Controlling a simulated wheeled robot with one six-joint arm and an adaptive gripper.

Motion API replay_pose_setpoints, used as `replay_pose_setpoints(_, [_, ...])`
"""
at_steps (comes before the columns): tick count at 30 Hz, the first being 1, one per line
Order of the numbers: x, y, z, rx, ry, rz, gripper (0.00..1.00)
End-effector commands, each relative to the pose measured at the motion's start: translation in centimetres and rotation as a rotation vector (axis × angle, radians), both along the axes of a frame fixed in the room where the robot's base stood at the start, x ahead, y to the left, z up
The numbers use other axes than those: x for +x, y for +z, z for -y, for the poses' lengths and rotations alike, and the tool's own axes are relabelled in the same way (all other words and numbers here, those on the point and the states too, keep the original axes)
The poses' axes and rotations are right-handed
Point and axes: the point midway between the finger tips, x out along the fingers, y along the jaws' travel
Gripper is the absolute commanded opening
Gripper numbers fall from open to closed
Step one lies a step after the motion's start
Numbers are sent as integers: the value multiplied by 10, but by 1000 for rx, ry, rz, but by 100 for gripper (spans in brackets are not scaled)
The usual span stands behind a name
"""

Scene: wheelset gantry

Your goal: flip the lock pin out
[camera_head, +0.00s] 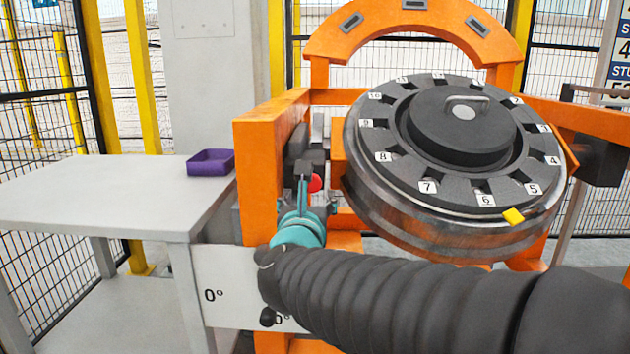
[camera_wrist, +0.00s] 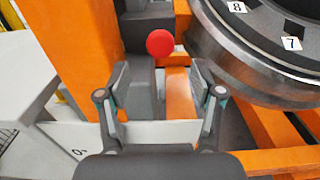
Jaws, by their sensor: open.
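The lock pin's red ball knob (camera_head: 314,183) shows beside the orange frame post, left of the wheel. In the wrist view the red knob (camera_wrist: 160,43) is above centre, just beyond my fingertips and between their lines. My gripper (camera_wrist: 161,85) is open and empty, with one finger on each side and a gap between them. In the head view my gripper (camera_head: 318,196) is just below the knob, and one finger partly overlaps it. The pin's shaft is not clearly seen; a dark grey block (camera_wrist: 150,28) stands behind the knob.
The large numbered wheel (camera_head: 358,200) tilts at the right, close to the knob. The orange post (camera_head: 258,180) stands left. A grey table (camera_head: 90,195) carries a purple tray (camera_head: 210,168). A white plate marked 0° (camera_head: 225,285) is below.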

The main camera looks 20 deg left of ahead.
Motion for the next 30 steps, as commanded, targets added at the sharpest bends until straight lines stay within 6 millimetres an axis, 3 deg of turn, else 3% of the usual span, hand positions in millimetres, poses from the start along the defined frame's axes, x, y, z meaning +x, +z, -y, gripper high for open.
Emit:
replay_pose_setpoints(9, [58,1,-13,-2,-2,-1,66])
replay_pose_setpoints(15, [81,0,-19,-2,0,-1,66])
replay_pose_setpoints(28, [89,0,-21,-1,1,0,66])
replay_pose_setpoints(30, [89,0,-21,-1,1,0,51])
